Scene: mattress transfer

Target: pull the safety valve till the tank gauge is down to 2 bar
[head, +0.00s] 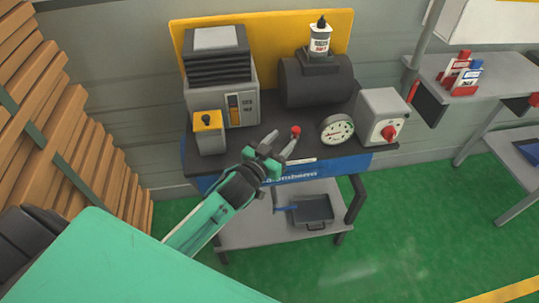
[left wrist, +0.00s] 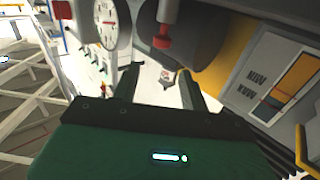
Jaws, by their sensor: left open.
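The black tank (head: 305,85) lies on the bench top at the back. The round white gauge (head: 336,129) stands in front of it; its reading is too small to tell. The red valve knob (head: 296,131) is left of the gauge. My left gripper (head: 281,144) is open and empty at the bench's front edge, just left of and below the knob. In the left wrist view, the red knob (left wrist: 162,42) shows above the gap between the open fingers (left wrist: 157,85), apart from them. The gauge (left wrist: 109,20) and tank (left wrist: 205,28) also show there. My right gripper is not in view.
A grey compressor (head: 222,70) and a small yellow-topped box (head: 208,132) stand left of the knob. A grey box with a red switch (head: 382,115) is right of the gauge. A bottle (head: 320,40) stands on the tank. A dark tray (head: 313,209) sits on the lower shelf.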

